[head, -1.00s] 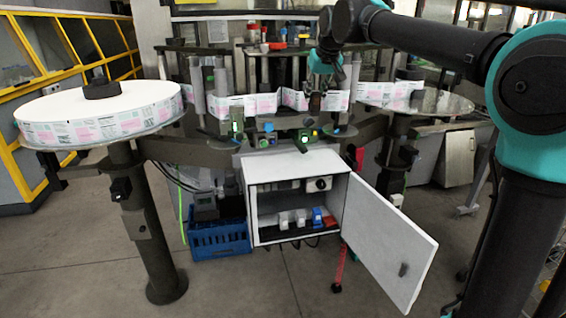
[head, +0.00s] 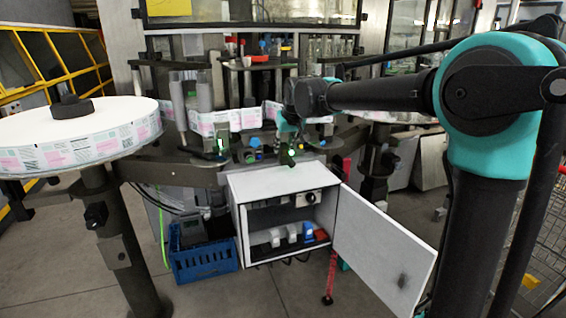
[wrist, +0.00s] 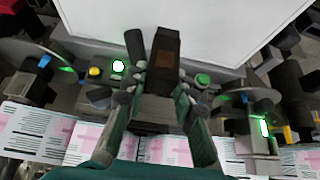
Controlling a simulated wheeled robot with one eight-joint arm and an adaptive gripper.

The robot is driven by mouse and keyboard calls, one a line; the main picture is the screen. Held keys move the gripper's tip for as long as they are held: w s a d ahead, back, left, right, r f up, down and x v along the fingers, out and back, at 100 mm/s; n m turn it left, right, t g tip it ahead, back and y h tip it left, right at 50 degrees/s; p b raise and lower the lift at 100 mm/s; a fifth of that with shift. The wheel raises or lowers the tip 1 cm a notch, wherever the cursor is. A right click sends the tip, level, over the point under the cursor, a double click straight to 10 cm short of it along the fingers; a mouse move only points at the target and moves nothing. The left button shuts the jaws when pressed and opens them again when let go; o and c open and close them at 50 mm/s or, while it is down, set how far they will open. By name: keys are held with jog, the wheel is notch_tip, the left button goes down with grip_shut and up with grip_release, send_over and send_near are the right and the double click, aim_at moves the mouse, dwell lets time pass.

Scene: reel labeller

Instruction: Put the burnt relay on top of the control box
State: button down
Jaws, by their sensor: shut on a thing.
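The control box (head: 280,181) is a white cabinet with a flat top and its door (head: 382,245) swung open to the right. Its top fills the upper part of the wrist view (wrist: 185,18). My gripper (head: 289,152) is just above the back of the box top in the head view. In the wrist view my gripper (wrist: 161,88) is shut on the burnt relay (wrist: 163,50), a dark block with a brown mark. The relay's far end overlaps the edge of the white top in that view; I cannot tell whether it touches. The relay is hard to make out in the head view.
Inside the box stand several white modules (head: 283,234), a blue one (head: 308,232) and a red piece (head: 321,236). A blue crate (head: 205,262) is left of the box. A label reel (head: 75,135) stands at left. Machine buttons and a label web lie behind the box top.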

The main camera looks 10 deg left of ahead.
aim_at(283, 161)
jog(key=shift+f, duration=2.95)
jog(key=shift+f, duration=0.15)
jog(key=c, duration=1.2)
grip_release()
jog(key=v, duration=1.2)
